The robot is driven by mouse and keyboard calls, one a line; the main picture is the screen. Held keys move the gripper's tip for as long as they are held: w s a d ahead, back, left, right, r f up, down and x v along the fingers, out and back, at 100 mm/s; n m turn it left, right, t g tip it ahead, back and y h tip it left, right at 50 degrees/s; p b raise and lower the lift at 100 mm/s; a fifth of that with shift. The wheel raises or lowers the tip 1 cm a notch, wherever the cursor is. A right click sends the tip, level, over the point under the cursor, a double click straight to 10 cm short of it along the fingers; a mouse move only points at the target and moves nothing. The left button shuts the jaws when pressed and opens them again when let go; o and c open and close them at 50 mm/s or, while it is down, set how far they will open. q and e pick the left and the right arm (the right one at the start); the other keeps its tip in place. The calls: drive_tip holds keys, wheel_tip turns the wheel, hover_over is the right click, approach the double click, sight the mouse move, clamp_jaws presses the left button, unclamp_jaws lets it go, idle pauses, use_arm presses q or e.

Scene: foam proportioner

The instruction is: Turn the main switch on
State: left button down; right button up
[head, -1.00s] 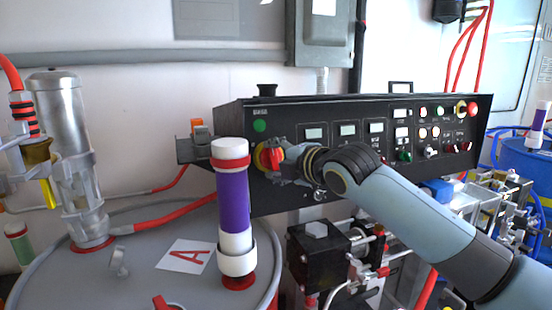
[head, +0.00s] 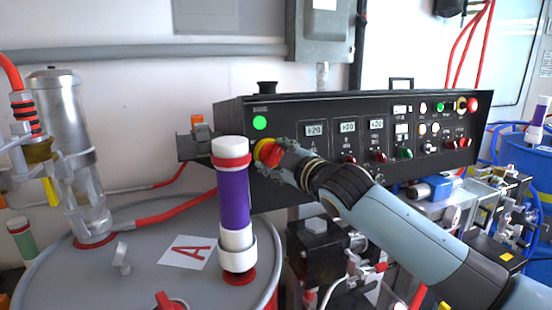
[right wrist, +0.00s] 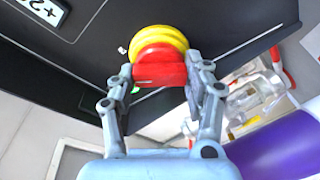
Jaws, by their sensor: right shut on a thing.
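The main switch (head: 268,152), a red handle on a yellow round plate, sits at the left end of the black control panel (head: 240,190). In the right wrist view, the red handle (right wrist: 160,70) is between the two fingers of my right gripper (right wrist: 160,88), with the yellow plate behind it. My right gripper (head: 284,154) is shut on the handle in the head view. A green lamp (head: 260,123) above the switch is bright. Displays on the panel show lit digits. My left gripper is not in view.
A grey drum (head: 100,270) with a purple and white cylinder (head: 235,195) stands at the front left, close to the switch. Below the panel are black pump parts (head: 320,240) and hoses. A blue drum (head: 520,155) is at the far right.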

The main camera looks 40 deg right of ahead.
drive_tip(key=shift+f+m, duration=0.15)
drive_tip(key=shift+m, duration=0.55)
drive_tip(key=o, duration=1.2)
drive_tip(key=shift+s, duration=0.1)
drive_tip(key=s, duration=0.4)
drive_tip(key=s+a, duration=0.1)
drive_tip(key=s, duration=0.6)
drive_tip(key=shift+s+a+r, duration=0.15)
drive_tip(key=shift+s+r, duration=0.2)
drive_tip(key=shift+s, duration=0.05)
